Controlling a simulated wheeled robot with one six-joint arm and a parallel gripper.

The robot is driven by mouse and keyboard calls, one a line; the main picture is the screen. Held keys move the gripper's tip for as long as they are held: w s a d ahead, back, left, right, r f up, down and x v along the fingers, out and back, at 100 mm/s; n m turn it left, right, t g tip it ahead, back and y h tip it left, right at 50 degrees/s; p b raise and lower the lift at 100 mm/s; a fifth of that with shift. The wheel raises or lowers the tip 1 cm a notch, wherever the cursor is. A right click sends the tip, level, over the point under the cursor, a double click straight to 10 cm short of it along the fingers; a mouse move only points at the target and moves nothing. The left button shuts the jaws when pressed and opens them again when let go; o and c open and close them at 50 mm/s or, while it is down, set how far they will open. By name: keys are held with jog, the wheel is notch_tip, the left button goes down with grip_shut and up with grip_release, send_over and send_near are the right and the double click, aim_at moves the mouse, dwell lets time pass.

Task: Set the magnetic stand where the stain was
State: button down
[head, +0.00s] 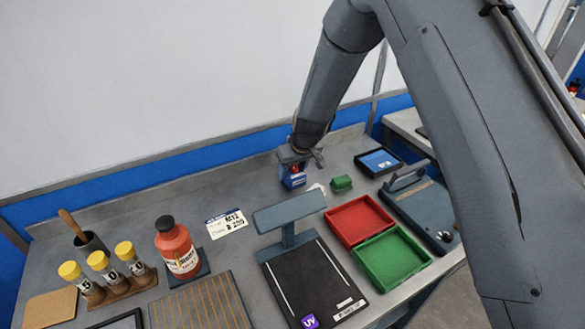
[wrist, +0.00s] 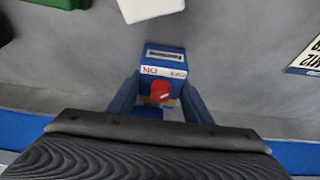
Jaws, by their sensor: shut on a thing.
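The magnetic stand (head: 292,182) is a small blue block with a red knob, at the back of the bench in the head view. It also shows in the wrist view (wrist: 164,57), with a white label and the red knob facing the camera. My gripper (head: 298,160) is shut on it, with one finger on each side in the wrist view (wrist: 160,100). The block looks upright. I cannot tell whether its base touches the bench. No stain shows on the visible grey bench top.
A white object (wrist: 150,8) and a green block (head: 341,183) lie near the stand. Red (head: 359,219) and green (head: 392,257) trays, a lamp stand (head: 289,212) and a printed card (head: 226,223) surround it. Bare bench lies left of the stand.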

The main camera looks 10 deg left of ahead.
jog(key=shift+w, duration=0.1)
jog(key=c, duration=0.9)
grip_release()
jog(key=shift+r, duration=0.25)
jog(key=b+v, duration=0.3)
jog(key=v, duration=0.9)
jog(key=s+d+m+h, duration=0.1)
jog(key=s+d+m, duration=0.1)
jog(key=s+d, duration=0.6)
jog(key=s+d+m+g, duration=0.1)
jog(key=s+d+m, duration=0.2)
jog(key=s+d, duration=0.5)
jog(key=s+d+r+m+g+h, duration=0.1)
jog(key=s+d+m, duration=0.1)
jog(key=s+d, duration=0.6)
jog(key=shift+s+d+r+h, duration=0.1)
jog(key=shift+s+d+h, duration=0.05)
jog(key=shift+d, duration=1.05)
jog(key=shift+s+d+h, duration=0.15)
jog(key=shift+d, duration=1.05)
